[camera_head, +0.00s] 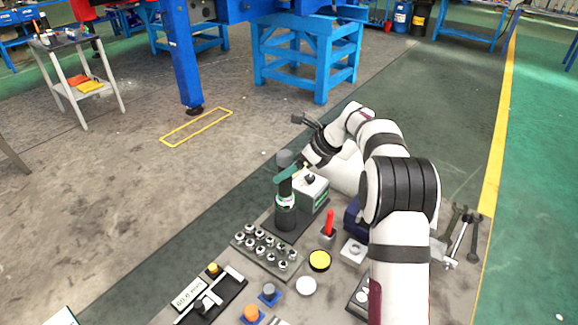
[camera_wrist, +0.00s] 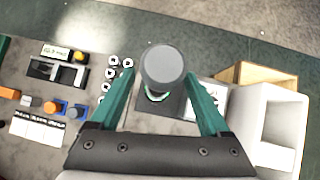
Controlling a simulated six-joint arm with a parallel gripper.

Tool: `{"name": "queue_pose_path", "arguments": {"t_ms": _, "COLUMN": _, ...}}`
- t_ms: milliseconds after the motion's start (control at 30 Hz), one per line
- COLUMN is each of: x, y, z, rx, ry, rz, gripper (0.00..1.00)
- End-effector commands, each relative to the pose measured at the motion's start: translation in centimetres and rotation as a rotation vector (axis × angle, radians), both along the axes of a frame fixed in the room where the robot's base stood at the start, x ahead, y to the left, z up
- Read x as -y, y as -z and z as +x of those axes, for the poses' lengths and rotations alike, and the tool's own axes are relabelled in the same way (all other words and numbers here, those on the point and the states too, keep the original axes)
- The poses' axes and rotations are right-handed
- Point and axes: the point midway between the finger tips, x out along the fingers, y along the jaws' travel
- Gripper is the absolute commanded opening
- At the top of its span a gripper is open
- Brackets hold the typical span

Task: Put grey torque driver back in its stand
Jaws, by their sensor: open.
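The grey torque driver (camera_head: 285,158) stands upright, its round grey top showing above my fingers. In the wrist view the grey top (camera_wrist: 164,67) faces the camera and lies between the two green fingers. My gripper (camera_head: 287,174) is open, with one finger on each side of the driver in the wrist view (camera_wrist: 160,76). Below the fingers is a dark upright cylinder with a white and green ring (camera_head: 286,200), standing on a dark base plate. The fingers hide the join between the driver and this cylinder, so I cannot tell how deep the driver sits.
A pale box with a green label (camera_head: 313,192) stands close on the right. A red-handled tool (camera_head: 329,225), a tray of metal sockets (camera_head: 265,252), a yellow disc (camera_head: 319,261) and a white disc (camera_head: 306,286) are nearer. Wrenches (camera_head: 461,232) lie at the right edge.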

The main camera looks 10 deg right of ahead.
Motion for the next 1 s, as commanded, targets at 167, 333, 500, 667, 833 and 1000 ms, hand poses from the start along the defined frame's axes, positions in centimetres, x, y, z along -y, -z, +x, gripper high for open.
{"name": "queue_pose_path", "arguments": {"t_ms": 167, "x": 0.1, "y": -0.3, "z": -0.1, "rx": 0.003, "ry": 0.001, "rz": 0.000, "gripper": 0.80}}
{"name": "queue_pose_path", "arguments": {"t_ms": 333, "x": 1.1, "y": -1.8, "z": -0.8, "rx": 0.004, "ry": 0.001, "rz": 0.000, "gripper": 0.80}}
{"name": "queue_pose_path", "arguments": {"t_ms": 500, "x": 2.1, "y": -3.2, "z": -1.5, "rx": 0.004, "ry": 0.001, "rz": 0.001, "gripper": 0.80}}
{"name": "queue_pose_path", "arguments": {"t_ms": 667, "x": 2.6, "y": -4.0, "z": -1.9, "rx": 0.003, "ry": 0.001, "rz": 0.000, "gripper": 0.80}}
{"name": "queue_pose_path", "arguments": {"t_ms": 833, "x": 2.6, "y": -4.0, "z": -1.9, "rx": 0.003, "ry": 0.001, "rz": 0.000, "gripper": 0.80}}
{"name": "queue_pose_path", "arguments": {"t_ms": 1000, "x": 3.0, "y": -4.5, "z": -2.1, "rx": 0.004, "ry": 0.001, "rz": 0.001, "gripper": 0.80}}
